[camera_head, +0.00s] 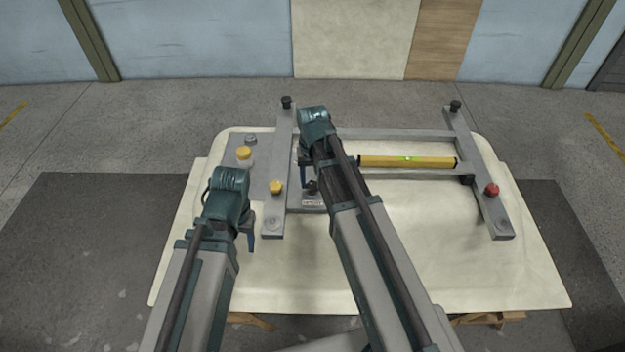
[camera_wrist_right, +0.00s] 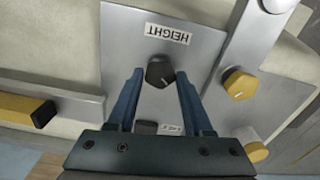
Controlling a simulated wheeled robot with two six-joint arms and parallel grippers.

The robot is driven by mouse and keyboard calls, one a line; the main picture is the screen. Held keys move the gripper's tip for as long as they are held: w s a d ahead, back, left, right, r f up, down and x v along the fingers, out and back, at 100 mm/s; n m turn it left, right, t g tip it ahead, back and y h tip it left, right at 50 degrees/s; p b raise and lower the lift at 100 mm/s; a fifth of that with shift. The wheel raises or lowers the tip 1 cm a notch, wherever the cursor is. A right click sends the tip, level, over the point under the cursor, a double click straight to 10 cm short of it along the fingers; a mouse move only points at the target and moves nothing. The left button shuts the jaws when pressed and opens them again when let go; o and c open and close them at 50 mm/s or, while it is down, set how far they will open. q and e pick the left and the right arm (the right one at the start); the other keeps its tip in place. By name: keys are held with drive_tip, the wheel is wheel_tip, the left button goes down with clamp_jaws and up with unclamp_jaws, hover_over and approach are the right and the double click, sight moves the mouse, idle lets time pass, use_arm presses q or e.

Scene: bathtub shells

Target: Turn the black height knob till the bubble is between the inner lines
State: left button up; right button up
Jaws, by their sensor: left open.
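The black height knob (camera_wrist_right: 160,72) sits on a grey plate beside an upside-down HEIGHT label (camera_wrist_right: 168,34); it also shows in the head view (camera_head: 312,188). My right gripper (camera_wrist_right: 160,76) is open, its blue fingers on either side of the knob with small gaps visible. In the head view my right gripper (camera_head: 304,176) is partly hidden by its own arm. The yellow level (camera_head: 385,161) lies along a grey bar with a green vial (camera_head: 408,159); the bubble is too small to place against the lines. My left gripper (camera_head: 250,238) is open and empty, left of the frame.
A second black knob (camera_wrist_right: 146,127) and a partly hidden label lie nearer the right gripper's base. Yellow knobs (camera_head: 276,187), a red knob (camera_head: 491,189) and black end knobs (camera_head: 287,102) stand on the frame. The pale tabletop (camera_head: 400,260) is clear at front right.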

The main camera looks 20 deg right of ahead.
sight(313, 183)
drive_tip(key=o, duration=0.3)
drive_tip(key=shift+r, duration=0.15)
wheel_tip(313, 183, up, 14)
drive_tip(key=p, duration=1.4)
drive_tip(key=shift+f, duration=0.2)
